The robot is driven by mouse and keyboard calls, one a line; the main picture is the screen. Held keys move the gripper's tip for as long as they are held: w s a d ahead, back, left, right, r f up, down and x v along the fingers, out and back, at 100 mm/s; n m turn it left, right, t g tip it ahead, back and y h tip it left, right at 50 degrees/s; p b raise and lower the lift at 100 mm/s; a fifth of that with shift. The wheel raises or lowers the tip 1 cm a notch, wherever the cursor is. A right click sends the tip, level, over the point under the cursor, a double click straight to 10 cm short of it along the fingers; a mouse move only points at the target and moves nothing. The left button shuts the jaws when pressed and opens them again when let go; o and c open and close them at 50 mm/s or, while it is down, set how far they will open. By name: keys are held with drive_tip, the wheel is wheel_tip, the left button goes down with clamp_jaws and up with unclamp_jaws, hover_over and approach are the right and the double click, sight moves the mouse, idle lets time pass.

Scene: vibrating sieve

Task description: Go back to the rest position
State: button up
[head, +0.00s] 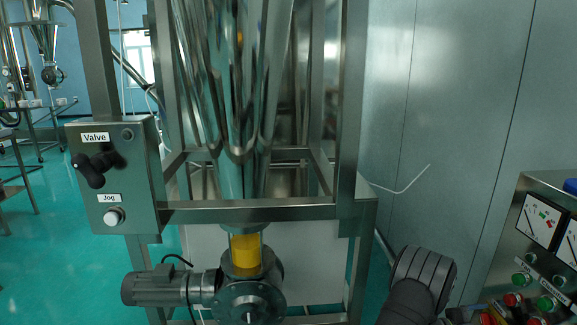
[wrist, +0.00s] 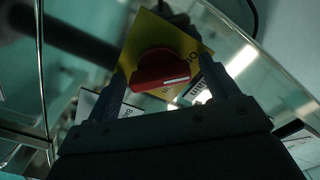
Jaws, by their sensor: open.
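My gripper (wrist: 162,70) shows in the wrist view with its two dark fingers apart and nothing held between them. A red rotary switch (wrist: 160,72) on a yellow plate (wrist: 190,42) appears between the fingertips. A white mark on its handle lies roughly level in the picture. I cannot tell how far the fingertips are from the switch or whether they touch it. In the head view only a dark part of my arm shows at the lower right, and the fingers are hidden.
A control panel (head: 535,245) with gauges and green and red buttons stands at the right, close to my arm. A metal frame (head: 348,120) with a hopper (head: 232,90), a motor (head: 170,287) and a valve box (head: 135,175) fills the middle and left.

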drive_tip(key=shift+a, duration=0.55)
drive_tip(key=a, duration=1.6)
drive_tip(key=d, duration=1.7)
drive_tip(key=shift+d, duration=0.2)
drive_tip(key=shift+a+m, duration=0.15)
drive_tip(key=shift+m, duration=0.15)
drive_tip(key=a, duration=1.7)
drive_tip(key=d+n, duration=0.3)
drive_tip(key=d, duration=0.1)
drive_tip(key=d+n, duration=0.3)
drive_tip(key=d, duration=0.1)
drive_tip(key=d+n, duration=0.3)
drive_tip(key=d, duration=0.2)
drive_tip(key=shift+w+r, duration=0.2)
drive_tip(key=shift+w, duration=0.1)
drive_tip(key=shift+s+d+r+n, duration=0.15)
drive_tip(key=shift+d+n, duration=1.05)
drive_tip(key=shift+d, duration=0.05)
drive_tip(key=shift+a, duration=0.1)
